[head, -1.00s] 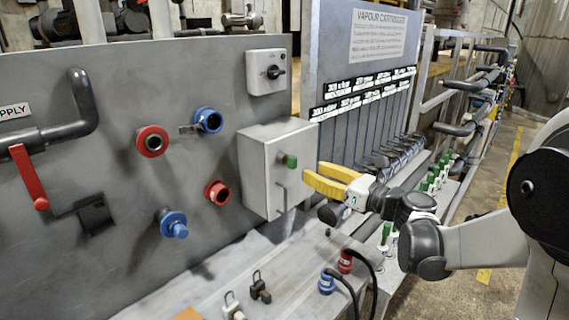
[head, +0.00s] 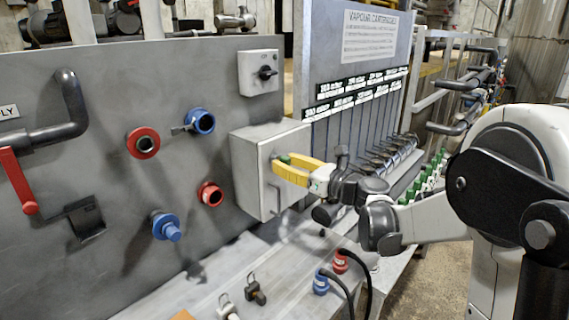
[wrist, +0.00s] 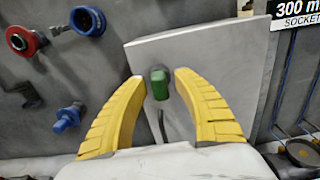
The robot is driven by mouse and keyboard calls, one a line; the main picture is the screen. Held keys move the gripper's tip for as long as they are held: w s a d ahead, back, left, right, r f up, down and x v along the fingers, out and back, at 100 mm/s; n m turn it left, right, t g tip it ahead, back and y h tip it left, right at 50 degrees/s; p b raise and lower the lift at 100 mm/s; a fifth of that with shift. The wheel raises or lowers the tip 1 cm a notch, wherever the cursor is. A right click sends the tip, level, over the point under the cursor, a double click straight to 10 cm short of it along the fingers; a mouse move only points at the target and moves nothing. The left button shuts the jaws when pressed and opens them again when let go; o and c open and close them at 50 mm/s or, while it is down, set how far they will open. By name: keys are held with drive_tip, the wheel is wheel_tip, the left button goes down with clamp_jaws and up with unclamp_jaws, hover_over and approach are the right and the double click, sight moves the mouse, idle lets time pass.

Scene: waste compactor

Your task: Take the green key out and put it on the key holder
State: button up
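The green key (wrist: 159,83) sits in the front face of the grey box (wrist: 215,65) on the panel. In the head view the key (head: 284,159) shows as a small green bit at my gripper's tips, with the box (head: 252,185) behind it. My gripper (wrist: 160,95) has its yellow fingers open, one on each side of the key, with a gap visible on both sides. In the head view my gripper (head: 285,168) reaches to the box from the right. I cannot make out which thing is the key holder.
Red and blue connectors (head: 143,143) stick out of the panel left of the box. A black-knobbed switch (head: 259,72) is above it. Green-topped items (head: 413,190) stand in a row at the right.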

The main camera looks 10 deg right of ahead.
sight(289, 164)
clamp_jaws()
drive_tip(key=shift+s+d, duration=0.3)
drive_tip(key=shift+s, duration=0.1)
idle(0.6)
drive_tip(key=shift+v, duration=2.45)
